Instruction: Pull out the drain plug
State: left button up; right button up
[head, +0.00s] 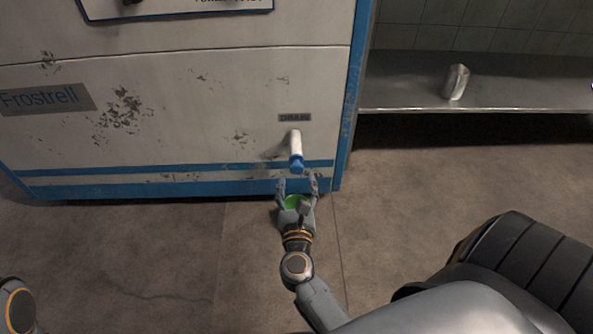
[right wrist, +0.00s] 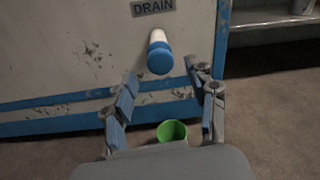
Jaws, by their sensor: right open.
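The drain plug (head: 296,164) is a blue cap on the end of a short white pipe (head: 294,142) that sticks out of the machine under a "DRAIN" label. In the right wrist view the plug (right wrist: 160,62) faces me, just beyond and above the gap between the fingers. My right gripper (head: 298,184) is open and empty, just below and in front of the plug, apart from it. Its two fingers also show in the right wrist view (right wrist: 168,98). My left gripper is out of view; only part of my left arm shows at the lower left.
A green cup-like container (right wrist: 172,131) stands on the floor below the pipe, partly hidden by my gripper in the head view. The white and blue "Frostrell" machine (head: 180,100) fills the left. A metal shelf (head: 400,97) with a small container (head: 457,82) is at right.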

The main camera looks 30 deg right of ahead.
aim_at(297, 170)
jog(key=shift+b+x, duration=0.35)
jog(key=shift+x, duration=2.4)
grip_shut()
